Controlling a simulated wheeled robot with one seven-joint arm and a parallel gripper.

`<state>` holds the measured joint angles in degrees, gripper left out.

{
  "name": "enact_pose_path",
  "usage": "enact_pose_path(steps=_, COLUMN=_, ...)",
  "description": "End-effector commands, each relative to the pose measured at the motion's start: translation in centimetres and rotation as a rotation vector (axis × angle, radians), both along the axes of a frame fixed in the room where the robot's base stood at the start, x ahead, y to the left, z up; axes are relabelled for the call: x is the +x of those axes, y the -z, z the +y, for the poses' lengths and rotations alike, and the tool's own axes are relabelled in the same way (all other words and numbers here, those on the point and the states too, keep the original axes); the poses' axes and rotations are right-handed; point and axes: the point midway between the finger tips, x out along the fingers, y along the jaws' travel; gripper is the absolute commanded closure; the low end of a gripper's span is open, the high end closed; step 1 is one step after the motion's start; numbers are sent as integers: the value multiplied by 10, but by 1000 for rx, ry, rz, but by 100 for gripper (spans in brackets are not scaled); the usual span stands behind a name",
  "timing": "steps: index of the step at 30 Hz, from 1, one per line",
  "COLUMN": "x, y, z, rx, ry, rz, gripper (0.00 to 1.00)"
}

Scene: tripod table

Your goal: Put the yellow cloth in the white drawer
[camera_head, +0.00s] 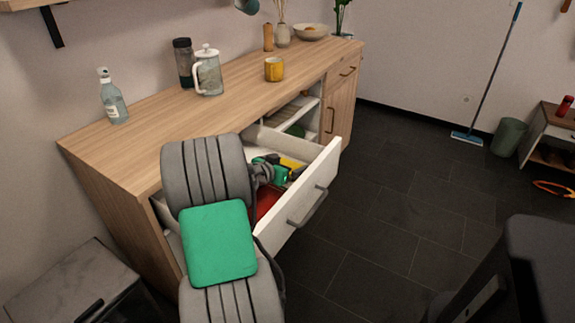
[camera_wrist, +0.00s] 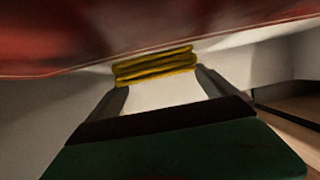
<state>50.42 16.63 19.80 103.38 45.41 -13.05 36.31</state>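The white drawer (camera_head: 312,190) is pulled out of the wooden sideboard. The yellow cloth (camera_head: 291,163) shows as a small patch inside it, partly hidden by my gripper (camera_head: 279,172), which is down in the drawer. In the wrist view the cloth (camera_wrist: 155,66) is a folded yellow stack just at the tips of my gripper (camera_wrist: 163,80). The two dark fingers stand wide apart with a pale surface between them. I cannot tell whether they touch the cloth.
A red thing (camera_head: 267,200) lies in the drawer and fills the top of the wrist view (camera_wrist: 60,35). The sideboard top (camera_head: 160,130) holds a yellow mug (camera_head: 274,69), a white-lidded jug (camera_head: 208,72) and a spray bottle (camera_head: 113,97). Dark floor (camera_head: 400,200) right of the drawer is clear.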

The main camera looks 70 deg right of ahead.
Motion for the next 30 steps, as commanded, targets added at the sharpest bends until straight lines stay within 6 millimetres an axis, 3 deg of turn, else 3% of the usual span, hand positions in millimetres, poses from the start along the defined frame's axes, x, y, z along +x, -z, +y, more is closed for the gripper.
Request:
enact_pose_path(steps=1, x=-2, y=8, z=2, rx=11, ry=0, rz=8, gripper=0)
enact_pose_path(steps=8, x=-2, y=9, z=3, rx=15, ry=0, rz=11, gripper=0)
enact_pose_path(steps=13, x=-2, y=-10, z=3, rx=16, ry=0, rz=12, gripper=0)
enact_pose_path(steps=24, x=15, y=-45, z=90, rx=8, ry=-6, rz=6, gripper=0)
enact_pose_path(steps=30, x=17, y=-53, z=110, rx=8, ry=-1, rz=6, gripper=0)
